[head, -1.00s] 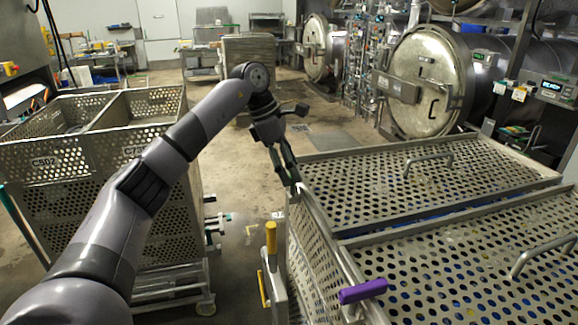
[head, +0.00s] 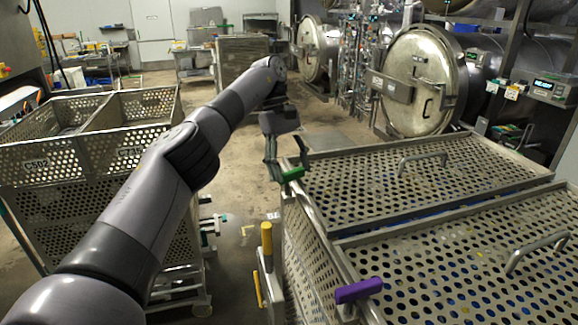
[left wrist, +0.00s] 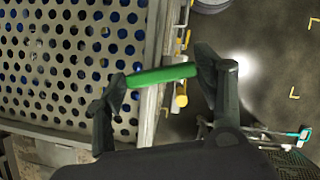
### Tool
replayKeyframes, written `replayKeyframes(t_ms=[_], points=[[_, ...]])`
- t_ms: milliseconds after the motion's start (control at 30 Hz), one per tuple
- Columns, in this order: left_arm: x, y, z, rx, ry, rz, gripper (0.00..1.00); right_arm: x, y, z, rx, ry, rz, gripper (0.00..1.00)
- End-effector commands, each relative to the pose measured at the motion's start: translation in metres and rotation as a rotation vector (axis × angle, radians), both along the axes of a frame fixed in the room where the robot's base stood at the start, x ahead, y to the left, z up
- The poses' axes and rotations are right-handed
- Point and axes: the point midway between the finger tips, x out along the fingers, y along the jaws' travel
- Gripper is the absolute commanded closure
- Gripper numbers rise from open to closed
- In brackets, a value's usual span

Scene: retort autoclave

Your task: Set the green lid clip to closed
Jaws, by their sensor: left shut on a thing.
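The green lid clip (head: 291,174) sits at the far left corner of the perforated lid (head: 420,185) in the head view. In the left wrist view, its green bar (left wrist: 160,75) lies across the lid's metal edge, one end over the perforated lid and the other past the rim. My left gripper (head: 288,162) is shut on it, with one finger at each end of the bar. Whether the clip's latch is engaged cannot be told. My right gripper is not in view.
A yellow handle (head: 267,240) stands beside the basket's left side. A perforated basket cart (head: 95,215) stands at left, with a floor gap between. A round autoclave door (head: 415,85) is behind.

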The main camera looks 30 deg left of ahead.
Motion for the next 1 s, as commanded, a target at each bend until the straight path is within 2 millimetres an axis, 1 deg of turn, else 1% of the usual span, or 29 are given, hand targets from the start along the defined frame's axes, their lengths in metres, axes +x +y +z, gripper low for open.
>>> replayKeyframes(t_ms=[33,200,400,633,1000], points=[[0.0012,-0.0006,0.0024,0.001,-0.006,-0.025,0.65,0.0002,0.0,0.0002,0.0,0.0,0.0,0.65],[0.0013,-0.0019,0.0023,0.001,-0.007,-0.107,0.65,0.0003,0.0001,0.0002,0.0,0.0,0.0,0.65],[0.001,-0.0029,0.0022,0.0,-0.007,-0.169,0.65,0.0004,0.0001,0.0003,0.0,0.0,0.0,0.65],[0.0008,-0.0032,0.0021,0.0,-0.008,-0.204,0.66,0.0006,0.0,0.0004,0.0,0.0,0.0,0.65],[0.0004,-0.0032,0.002,-0.001,-0.007,-0.21,0.66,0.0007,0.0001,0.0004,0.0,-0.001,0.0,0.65]])
